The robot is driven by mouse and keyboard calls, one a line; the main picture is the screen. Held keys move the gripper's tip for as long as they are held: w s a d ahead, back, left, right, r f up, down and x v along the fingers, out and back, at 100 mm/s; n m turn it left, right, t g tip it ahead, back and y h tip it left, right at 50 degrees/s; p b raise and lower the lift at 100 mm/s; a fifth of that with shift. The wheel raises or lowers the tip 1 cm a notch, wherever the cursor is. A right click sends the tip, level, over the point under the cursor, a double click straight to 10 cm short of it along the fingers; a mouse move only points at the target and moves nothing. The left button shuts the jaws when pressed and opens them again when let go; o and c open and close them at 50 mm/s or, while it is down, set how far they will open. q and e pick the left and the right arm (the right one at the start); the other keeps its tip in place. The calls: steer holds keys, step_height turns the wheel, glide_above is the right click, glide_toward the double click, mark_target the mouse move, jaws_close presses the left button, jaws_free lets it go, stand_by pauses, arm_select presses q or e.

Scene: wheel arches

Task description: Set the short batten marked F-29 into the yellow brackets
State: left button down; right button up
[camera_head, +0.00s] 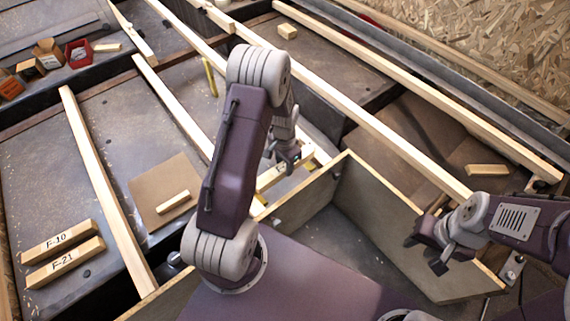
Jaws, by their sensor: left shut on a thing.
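My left gripper (289,162) is shut on a short pale batten (268,178) between the long rails. Dark marks show on the batten, but I cannot read them, and my arm hides part of it. Yellow bracket pieces show close by, one (311,165) right of the batten and one (261,200) below it. I cannot tell whether the batten touches the brackets. My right gripper (424,253) is open and empty over the right side of the grey-walled box.
Battens marked F-10 (58,241) and F-21 (65,263) lie at the lower left. A small block (173,202) lies on a brown sheet (150,178). The open box (388,230) and long rails (105,190) limit room.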

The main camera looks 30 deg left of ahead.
arm_select(q)
steer(key=shift+f+b, duration=2.35)
steer(key=shift+f, duration=1.05)
steer(key=shift+p, duration=0.3)
steer(key=c, duration=0.9)
jaws_free()
steer(key=shift+o, duration=0.2)
